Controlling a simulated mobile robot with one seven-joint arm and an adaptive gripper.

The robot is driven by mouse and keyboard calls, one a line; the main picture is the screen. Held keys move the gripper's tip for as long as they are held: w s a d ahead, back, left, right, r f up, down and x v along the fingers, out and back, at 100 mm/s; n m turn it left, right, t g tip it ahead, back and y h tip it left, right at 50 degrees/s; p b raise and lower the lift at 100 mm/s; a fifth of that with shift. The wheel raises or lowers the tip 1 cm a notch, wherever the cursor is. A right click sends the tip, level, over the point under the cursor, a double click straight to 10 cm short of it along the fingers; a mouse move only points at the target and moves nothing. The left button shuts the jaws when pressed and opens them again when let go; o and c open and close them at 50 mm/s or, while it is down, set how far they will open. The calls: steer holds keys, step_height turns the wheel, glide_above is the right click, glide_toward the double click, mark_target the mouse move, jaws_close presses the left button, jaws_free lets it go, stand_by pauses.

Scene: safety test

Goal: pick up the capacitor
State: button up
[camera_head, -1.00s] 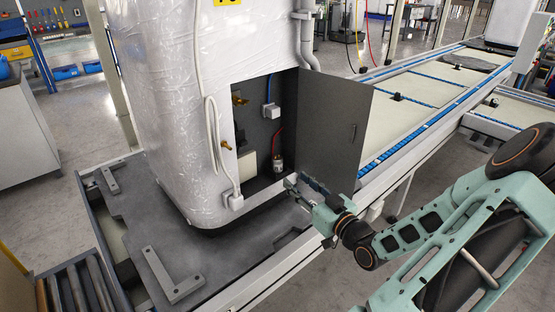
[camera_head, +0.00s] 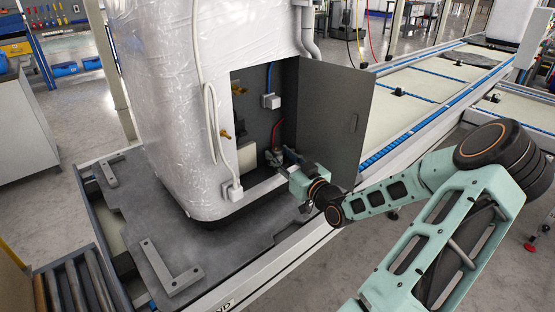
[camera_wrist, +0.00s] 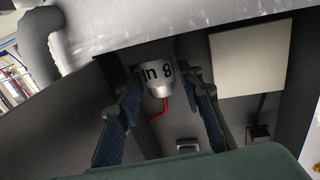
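The capacitor (camera_wrist: 156,76) is a silver-white cylinder with black lettering and a red wire, inside the open cabinet. In the head view the capacitor (camera_head: 272,158) is small and partly hidden by my gripper (camera_head: 283,157), which reaches in through the opening. In the wrist view my gripper (camera_wrist: 161,84) has its two blue-padded fingers apart, one on each side of the capacitor near the fingertips. I cannot tell whether either finger touches it.
The grey cabinet door (camera_head: 335,115) stands open close to the right of my gripper. A white box (camera_head: 271,101) with a blue cable is on the cabinet's inner wall. A pale panel (camera_wrist: 248,60) lies right of the fingers in the wrist view.

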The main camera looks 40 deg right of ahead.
jaws_close()
steer(key=shift+r, duration=0.1)
